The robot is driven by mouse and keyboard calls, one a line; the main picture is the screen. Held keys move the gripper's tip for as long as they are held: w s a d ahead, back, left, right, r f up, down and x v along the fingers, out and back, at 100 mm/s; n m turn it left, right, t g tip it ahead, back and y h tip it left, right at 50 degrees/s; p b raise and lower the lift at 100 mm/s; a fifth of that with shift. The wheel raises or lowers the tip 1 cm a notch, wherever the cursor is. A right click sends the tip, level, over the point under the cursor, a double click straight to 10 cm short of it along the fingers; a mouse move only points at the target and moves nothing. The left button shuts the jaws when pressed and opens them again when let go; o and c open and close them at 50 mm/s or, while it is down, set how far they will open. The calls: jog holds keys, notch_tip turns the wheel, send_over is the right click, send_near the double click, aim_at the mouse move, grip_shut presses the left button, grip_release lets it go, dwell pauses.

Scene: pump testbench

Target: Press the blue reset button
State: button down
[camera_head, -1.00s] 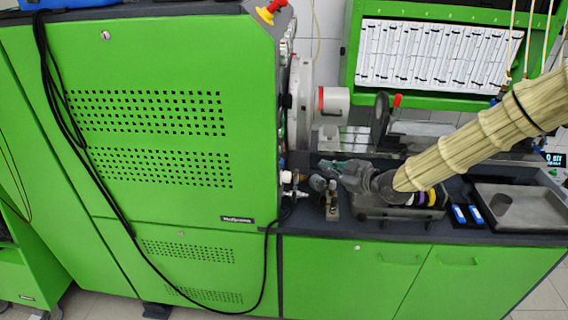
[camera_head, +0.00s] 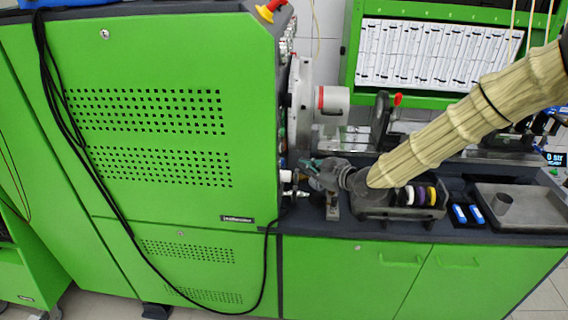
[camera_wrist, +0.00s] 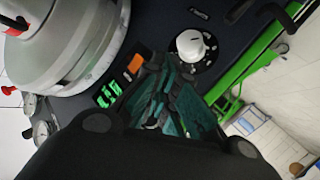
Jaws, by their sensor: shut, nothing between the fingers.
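I cannot make out the blue reset button in any current view; my fingers may hide it. The side panel of the green test bench (camera_head: 175,50) fills the middle of the wrist view as a dark surface. It bears a white knob (camera_wrist: 193,46), an orange control (camera_wrist: 135,63) and a green-lit display (camera_wrist: 108,94). My gripper (camera_wrist: 165,72) is shut and empty, its teal fingers in front of the panel between the display and the knob. In the head view my gripper (camera_head: 308,167) is just right of the bench's side; contact cannot be told.
A large pale round chuck (camera_wrist: 75,45) juts from the panel beside the fingers; it also shows in the head view (camera_head: 300,105). Small gauges (camera_wrist: 42,130) are at its lower left.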

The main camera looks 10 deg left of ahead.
jog(key=shift+a, duration=1.3)
jog(key=shift+a+b, duration=0.1)
jog(key=shift+b, duration=0.25)
jog(key=shift+a, duration=0.35)
jog(key=shift+a+b, duration=0.35)
jog(key=shift+a, duration=0.15)
dwell(1.3)
jog(key=shift+d, duration=0.95)
jog(key=d, duration=0.5)
dwell(0.5)
